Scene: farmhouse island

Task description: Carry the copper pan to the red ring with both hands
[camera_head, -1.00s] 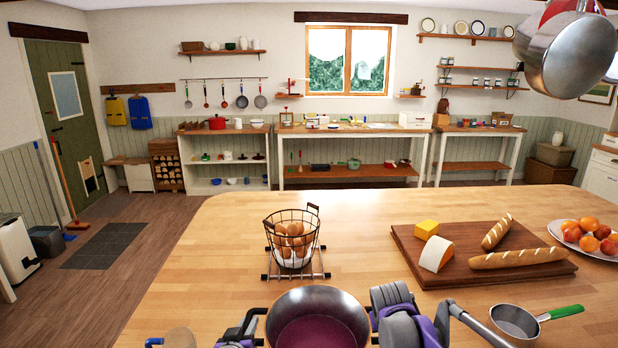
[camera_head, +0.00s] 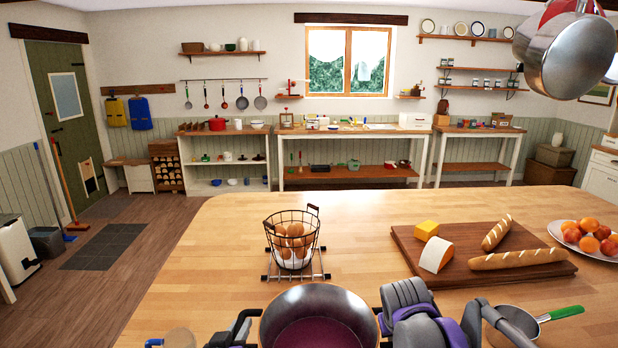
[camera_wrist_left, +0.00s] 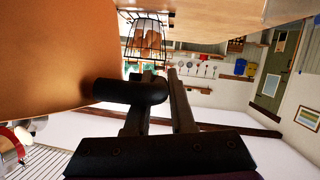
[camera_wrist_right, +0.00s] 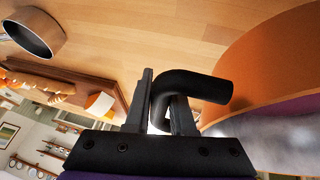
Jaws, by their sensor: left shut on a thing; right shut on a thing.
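The copper pan (camera_head: 350,306) is at the bottom middle of the head view, with purple contents inside. Its copper outside shows in the left wrist view (camera_wrist_left: 50,55) and the right wrist view (camera_wrist_right: 262,55). My left gripper (camera_head: 240,328) is shut on the pan's black handle at its left side, also seen in the left wrist view (camera_wrist_left: 130,92). My right gripper (camera_head: 384,322) is shut on the black handle at the right side, seen in the right wrist view (camera_wrist_right: 205,86). The pan's underside is hidden. I cannot make out the red ring.
A wire basket of eggs (camera_head: 291,238) stands on a metal rack (camera_head: 322,277) just beyond the pan. A board (camera_head: 545,270) with bread and cheese lies right. A small saucepan (camera_head: 520,327) sits near my right arm.

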